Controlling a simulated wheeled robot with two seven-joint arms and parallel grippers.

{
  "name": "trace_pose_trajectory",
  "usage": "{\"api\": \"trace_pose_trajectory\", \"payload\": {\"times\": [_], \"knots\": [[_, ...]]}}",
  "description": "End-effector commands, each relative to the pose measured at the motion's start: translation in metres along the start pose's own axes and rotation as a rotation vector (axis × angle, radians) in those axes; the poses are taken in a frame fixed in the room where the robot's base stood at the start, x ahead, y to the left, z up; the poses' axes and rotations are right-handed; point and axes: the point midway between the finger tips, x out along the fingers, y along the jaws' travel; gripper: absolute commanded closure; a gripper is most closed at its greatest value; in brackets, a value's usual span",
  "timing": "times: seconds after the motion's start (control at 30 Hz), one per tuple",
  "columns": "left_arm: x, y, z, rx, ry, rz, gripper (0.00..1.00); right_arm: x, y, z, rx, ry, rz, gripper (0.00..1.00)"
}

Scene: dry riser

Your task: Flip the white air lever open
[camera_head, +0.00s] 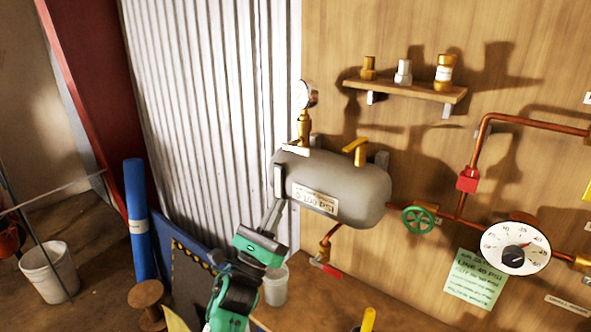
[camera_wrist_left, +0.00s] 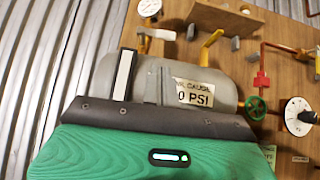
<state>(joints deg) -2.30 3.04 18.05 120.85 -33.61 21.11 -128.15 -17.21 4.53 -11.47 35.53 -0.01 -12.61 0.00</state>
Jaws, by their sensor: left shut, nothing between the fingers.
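The white air lever (camera_head: 296,149) is a small pale bar at the foot of the brass gauge fitting, on the top left of the grey tank (camera_head: 350,187). It lies roughly level. The lever also shows in the left wrist view (camera_wrist_left: 157,33), beyond the tank's top edge. My left gripper (camera_head: 278,205) comes up from below, in front of the tank's lower left end. Its grey fingers are together and empty, below the lever and apart from it. In the left wrist view the fingers (camera_wrist_left: 165,72) overlap the tank's front. My right gripper is not in view.
A round gauge (camera_head: 304,95) stands above the lever. A yellow handle (camera_head: 356,151) is on the tank's top. A shelf (camera_head: 405,87) with fittings hangs above. A green handwheel (camera_head: 419,220) and a dial (camera_head: 516,247) sit on copper pipe at right. A blue roll (camera_head: 136,220) stands left.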

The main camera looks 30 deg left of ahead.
Motion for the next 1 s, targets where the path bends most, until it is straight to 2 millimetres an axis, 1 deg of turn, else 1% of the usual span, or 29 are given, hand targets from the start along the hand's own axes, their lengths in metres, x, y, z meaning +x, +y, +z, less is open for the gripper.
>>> {"api": "trace_pose_trajectory", "payload": {"times": [0.17,0.27,0.37,0.6,0.7,0.83,1.0], "knots": [[0.001,0.0,0.0,-0.003,0.0,0.0,1.0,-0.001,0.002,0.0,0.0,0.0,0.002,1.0],[0.009,0.0,0.002,-0.004,-0.001,0.0,1.0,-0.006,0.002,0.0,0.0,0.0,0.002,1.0],[0.024,0.0,0.003,-0.005,-0.001,-0.001,1.0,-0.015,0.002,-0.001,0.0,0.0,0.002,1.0],[0.068,0.0,0.004,-0.004,0.0,-0.001,1.0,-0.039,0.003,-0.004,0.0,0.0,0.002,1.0],[0.083,0.0,0.003,-0.005,0.001,0.001,1.0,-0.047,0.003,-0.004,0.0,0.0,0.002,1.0],[0.095,0.0,0.002,-0.005,0.001,0.001,1.0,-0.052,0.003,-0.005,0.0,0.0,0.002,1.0],[0.101,0.0,0.0,-0.005,0.002,0.001,1.0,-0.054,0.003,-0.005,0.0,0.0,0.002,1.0]]}}
